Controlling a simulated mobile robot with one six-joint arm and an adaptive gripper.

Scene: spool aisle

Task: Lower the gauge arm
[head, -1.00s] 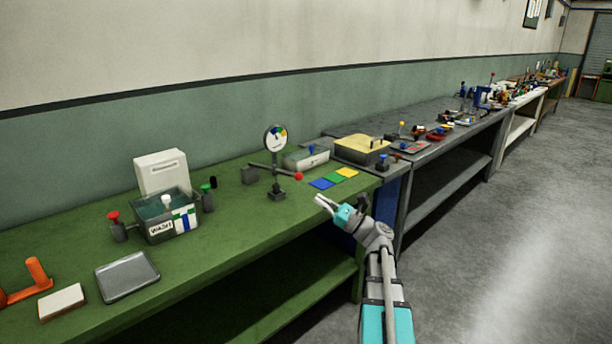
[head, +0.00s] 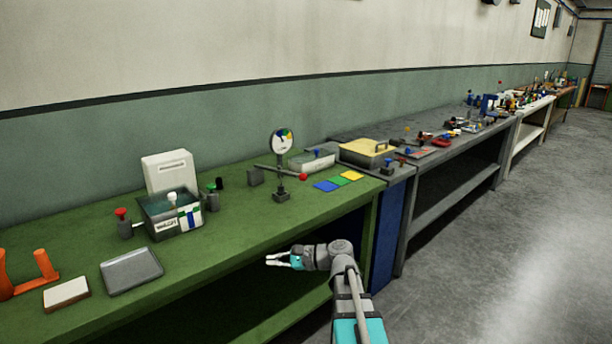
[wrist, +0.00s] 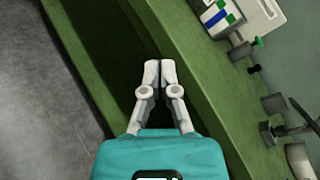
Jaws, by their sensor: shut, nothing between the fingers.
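The gauge (head: 282,142) stands on the green bench, with a round white dial and coloured sectors on a dark post. My gripper (head: 268,260) is in front of the bench's front edge, below and clear of the gauge. Its fingers are shut and empty, pointing left. In the wrist view, my gripper (wrist: 159,65) shows its fingers together over the bench's lower shelf area. Part of the gauge (wrist: 290,130) seems to show at the right edge.
The green bench (head: 80,226) also holds a wash tank (head: 168,226), a grey tray (head: 130,270), an orange stand (head: 42,264) and coloured tiles (head: 338,180). A dark grey bench (head: 450,120) continues rightward. The floor (head: 500,240) in front is clear.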

